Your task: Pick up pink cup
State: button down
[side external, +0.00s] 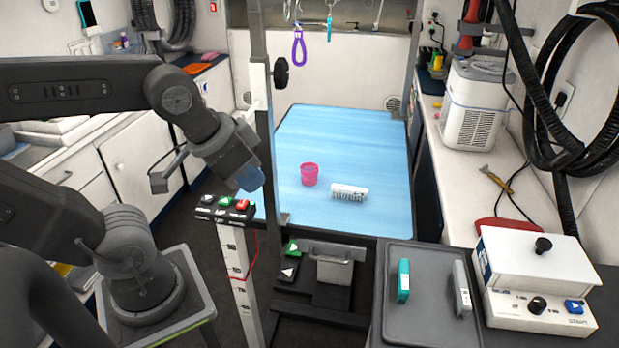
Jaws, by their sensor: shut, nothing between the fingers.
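The pink cup (309,174) stands upright on the blue mat (345,135) of the grooming table, left of the middle. My gripper (250,180) is up and to the left of the cup, near the table's left edge and clearly apart from the cup. It points down, is shut and holds nothing. Its fingertips are small and partly hard to make out in this view. No part of the cup is covered by my arm.
A white brush (349,191) lies close to the right of the cup. An upright post (262,110) stands at the table's left edge, by my gripper. A control box (225,209) sits below my gripper. A grey tray (430,325) holds two tools at front right.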

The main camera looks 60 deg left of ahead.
jog(key=c, duration=1.9)
grip_release()
jog(key=o, duration=1.7)
jog(key=shift+r, duration=0.1)
